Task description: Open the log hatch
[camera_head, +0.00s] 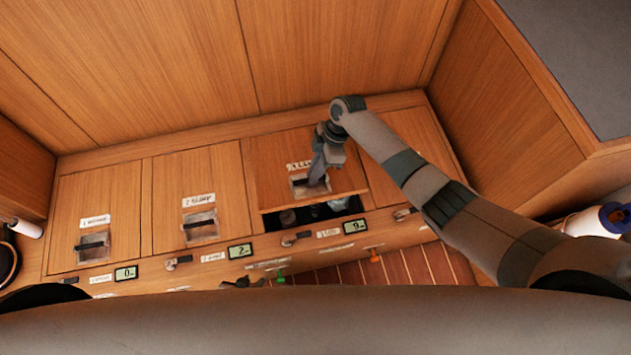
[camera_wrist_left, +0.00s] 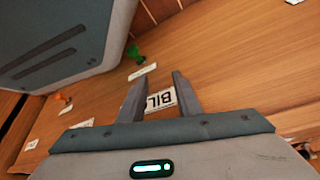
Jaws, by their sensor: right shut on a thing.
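The hatch panel (camera_head: 275,165), third from the left, is tilted up at its front edge, with a dark gap below it. Its label is too small to read surely. My right gripper (camera_head: 318,180) is shut on the handle (camera_head: 308,190) in this panel's recess. Dark and pale items (camera_head: 338,204) show in the gap, partly hidden. My left gripper (camera_head: 243,283) is low in the head view, largely hidden behind my own body. In the left wrist view its two fingers (camera_wrist_left: 160,88) are apart and empty, above a white label reading "BIL" (camera_wrist_left: 161,99).
Two closed hatches (camera_head: 122,200) (camera_head: 222,175) lie to the left. Latches (camera_head: 178,262) and small displays (camera_head: 239,251) line the front strip. A green knob (camera_head: 281,277) and an orange one (camera_head: 375,255) stand out below it. Wooden walls close the back and right.

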